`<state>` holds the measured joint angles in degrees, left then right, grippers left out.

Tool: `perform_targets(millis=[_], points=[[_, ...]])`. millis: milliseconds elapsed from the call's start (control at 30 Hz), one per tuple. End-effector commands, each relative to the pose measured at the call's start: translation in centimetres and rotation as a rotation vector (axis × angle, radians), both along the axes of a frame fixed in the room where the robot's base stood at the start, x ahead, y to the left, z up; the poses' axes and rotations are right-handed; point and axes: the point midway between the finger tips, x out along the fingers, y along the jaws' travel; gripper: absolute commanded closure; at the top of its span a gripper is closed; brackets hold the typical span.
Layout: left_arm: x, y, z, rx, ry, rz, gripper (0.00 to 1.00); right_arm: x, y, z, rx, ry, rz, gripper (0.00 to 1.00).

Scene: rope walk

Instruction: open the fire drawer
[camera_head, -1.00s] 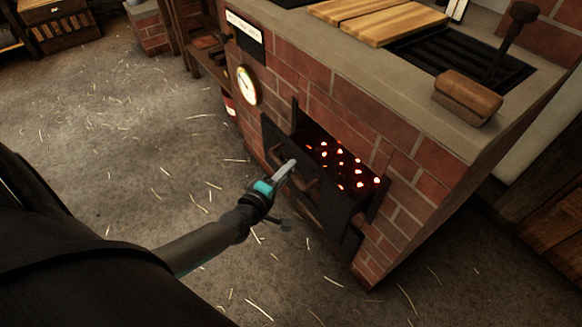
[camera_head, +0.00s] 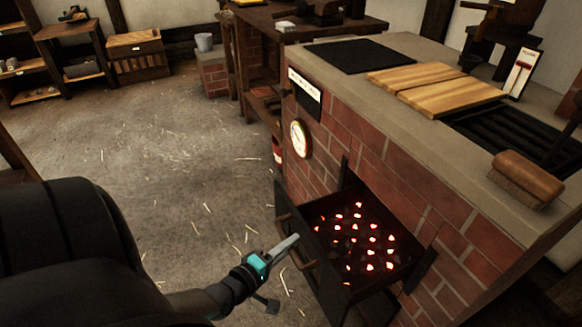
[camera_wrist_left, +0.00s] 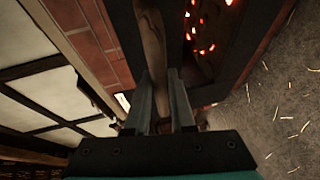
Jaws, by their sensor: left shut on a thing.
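The fire drawer (camera_head: 326,288) is a dark metal box in the brick stove's side, pulled well out, with its front towards the lower left. Glowing red-orange coals (camera_head: 360,240) lie in it, and some show in the left wrist view (camera_wrist_left: 200,30). A brown bar handle (camera_head: 309,262) runs along the drawer front. My left gripper (camera_head: 292,243) is shut on this handle. In the left wrist view the handle (camera_wrist_left: 151,45) runs between the two fingers (camera_wrist_left: 162,100). Part of the handle is hidden by the gripper. My right gripper is not in view.
The brick stove (camera_head: 375,170) has a round gauge (camera_head: 299,139) on its side. Wooden boards (camera_head: 435,85), a dark grate (camera_head: 505,135) and a brush (camera_head: 525,178) are on top. Open floor (camera_head: 160,160) with straw lies to the left.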

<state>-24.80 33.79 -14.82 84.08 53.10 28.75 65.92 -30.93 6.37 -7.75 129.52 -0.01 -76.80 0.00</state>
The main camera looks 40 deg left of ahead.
Motion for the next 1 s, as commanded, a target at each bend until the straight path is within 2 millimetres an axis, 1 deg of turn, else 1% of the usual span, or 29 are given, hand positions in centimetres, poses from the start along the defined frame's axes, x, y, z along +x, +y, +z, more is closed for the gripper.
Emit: perform_targets(millis=[33,200,300,567,700,800,867,1000], points=[[0.0,0.0,0.0,0.000,0.000,-0.001,0.77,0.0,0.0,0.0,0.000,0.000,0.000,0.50],[0.0,0.0,0.0,0.000,0.000,0.000,0.57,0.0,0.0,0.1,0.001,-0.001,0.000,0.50],[0.0,0.0,0.0,0.000,0.000,0.000,0.48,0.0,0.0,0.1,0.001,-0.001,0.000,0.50],[-0.1,0.0,0.0,0.000,0.000,0.000,0.48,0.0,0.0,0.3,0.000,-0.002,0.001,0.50],[-0.9,0.0,0.2,0.001,0.002,0.000,0.48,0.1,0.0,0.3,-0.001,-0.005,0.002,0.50],[-2.1,0.0,0.5,0.001,0.004,-0.001,0.48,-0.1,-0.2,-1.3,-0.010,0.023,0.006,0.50],[-3.0,0.0,0.7,0.001,0.004,-0.001,0.48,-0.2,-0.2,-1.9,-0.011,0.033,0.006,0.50],[-5.4,-0.1,1.2,0.002,0.004,-0.001,0.48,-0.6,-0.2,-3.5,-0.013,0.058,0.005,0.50]])
